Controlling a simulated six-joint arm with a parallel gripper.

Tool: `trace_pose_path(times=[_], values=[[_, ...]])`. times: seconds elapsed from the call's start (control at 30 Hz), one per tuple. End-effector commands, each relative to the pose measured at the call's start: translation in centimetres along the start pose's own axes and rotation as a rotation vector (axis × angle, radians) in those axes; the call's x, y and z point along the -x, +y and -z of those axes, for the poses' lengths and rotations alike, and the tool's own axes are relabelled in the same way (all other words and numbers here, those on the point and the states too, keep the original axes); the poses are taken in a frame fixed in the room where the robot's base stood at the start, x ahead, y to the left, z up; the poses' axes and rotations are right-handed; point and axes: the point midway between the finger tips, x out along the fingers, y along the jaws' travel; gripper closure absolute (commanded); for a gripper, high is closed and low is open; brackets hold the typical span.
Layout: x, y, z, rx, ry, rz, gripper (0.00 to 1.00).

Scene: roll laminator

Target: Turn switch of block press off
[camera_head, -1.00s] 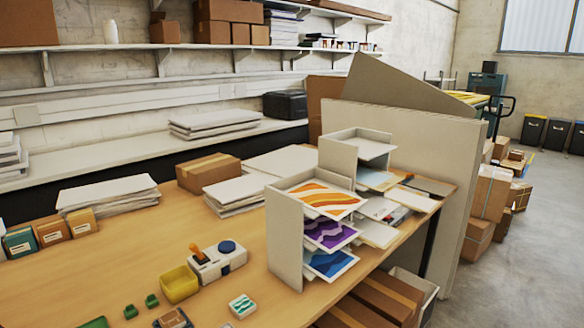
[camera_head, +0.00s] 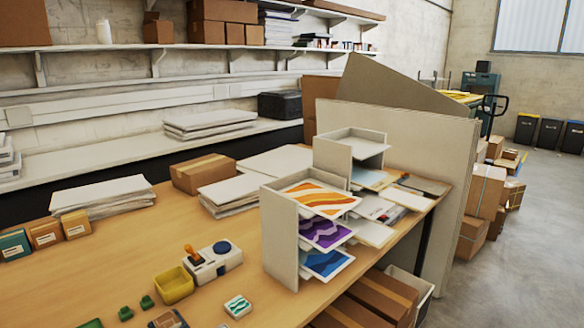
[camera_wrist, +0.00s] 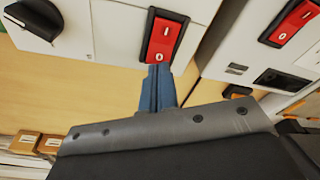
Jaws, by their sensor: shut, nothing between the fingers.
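In the wrist view a red rocker switch (camera_wrist: 163,38) in a black frame sits on a white machine (camera_wrist: 118,32), which runs out of the picture at the top. The switch carries I and O marks, with the O end nearer my gripper. My gripper (camera_wrist: 157,74) has slim blue fingers that are shut and empty. Their tips are right by the O end of the switch; I cannot tell whether they touch it. I cannot tell which end is pressed in. No label naming the block press is readable. My gripper is not in the head view.
A second red switch (camera_wrist: 293,20) sits on another white machine to the right. A black knob (camera_wrist: 35,18) is at the upper left. In the head view a paper sorter (camera_head: 283,240), a yellow bin (camera_head: 174,286) and a white device with an orange lever (camera_head: 213,262) stand on the table.

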Motion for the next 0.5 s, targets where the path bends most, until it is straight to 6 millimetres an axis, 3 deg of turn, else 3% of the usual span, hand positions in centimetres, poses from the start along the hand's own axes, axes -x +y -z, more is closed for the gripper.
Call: trace_pose_path(times=[0.5], values=[[-0.36, 0.0, -0.06, 0.0, -0.001, 0.0, 1.0]])
